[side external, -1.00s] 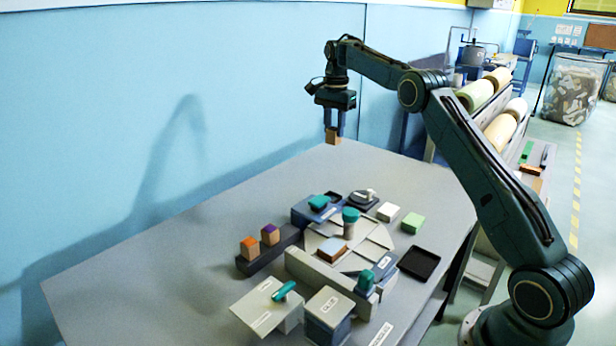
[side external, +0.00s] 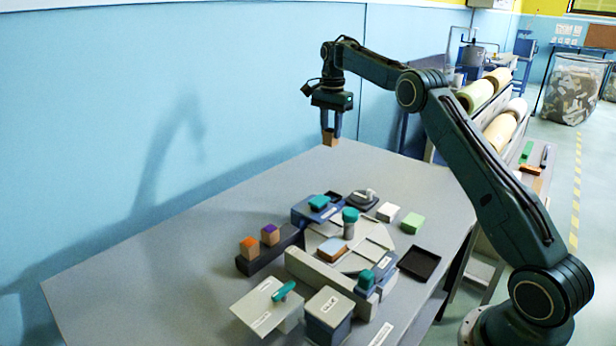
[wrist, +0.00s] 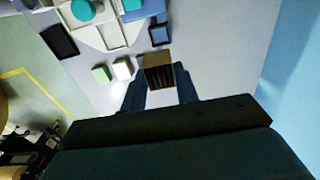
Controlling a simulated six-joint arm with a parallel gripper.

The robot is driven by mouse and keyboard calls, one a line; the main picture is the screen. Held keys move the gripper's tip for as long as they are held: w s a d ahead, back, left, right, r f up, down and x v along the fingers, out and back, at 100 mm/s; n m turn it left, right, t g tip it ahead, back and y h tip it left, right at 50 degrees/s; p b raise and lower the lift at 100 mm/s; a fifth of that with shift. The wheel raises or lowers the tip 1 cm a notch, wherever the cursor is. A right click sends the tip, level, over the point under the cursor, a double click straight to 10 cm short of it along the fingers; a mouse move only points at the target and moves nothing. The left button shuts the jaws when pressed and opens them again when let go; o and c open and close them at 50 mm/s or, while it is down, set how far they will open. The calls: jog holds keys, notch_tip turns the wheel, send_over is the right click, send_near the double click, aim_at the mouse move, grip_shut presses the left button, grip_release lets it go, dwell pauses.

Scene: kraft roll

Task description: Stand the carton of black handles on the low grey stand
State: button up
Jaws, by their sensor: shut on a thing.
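The carton of black handles (wrist: 158,72) is a small brown open-topped box with dark upright pieces inside. My gripper (side external: 331,128) is shut on it, with one finger on each side. In the side view the carton (side external: 330,141) hangs from the fingers over the far end of the table, apart from other objects. The low grey stand (side external: 243,267) is a long dark block at the table's left. On it stand a carton with an orange top (side external: 249,247) and one with a purple top (side external: 270,235). The stand is not clearly visible in the wrist view.
A pale round platform (side external: 375,258) with a teal-topped post (side external: 350,217) fills the middle of the work area. A black tray (side external: 419,264), a green block (side external: 412,222) and a white block (side external: 387,212) lie to its right. The table's far part is clear.

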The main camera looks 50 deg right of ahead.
jog(key=a+f, duration=0.6)
jog(key=a, duration=0.3)
jog(key=a+f, duration=0.6)
jog(key=a, duration=0.3)
jog(key=shift+s+a, duration=0.15)
jog(key=shift+a, duration=0.05)
jog(key=shift+f, duration=0.3)
jog(key=shift+f, duration=2.5)
jog(key=shift+f, duration=0.8)
dwell(0.3)
jog(key=o, duration=1)
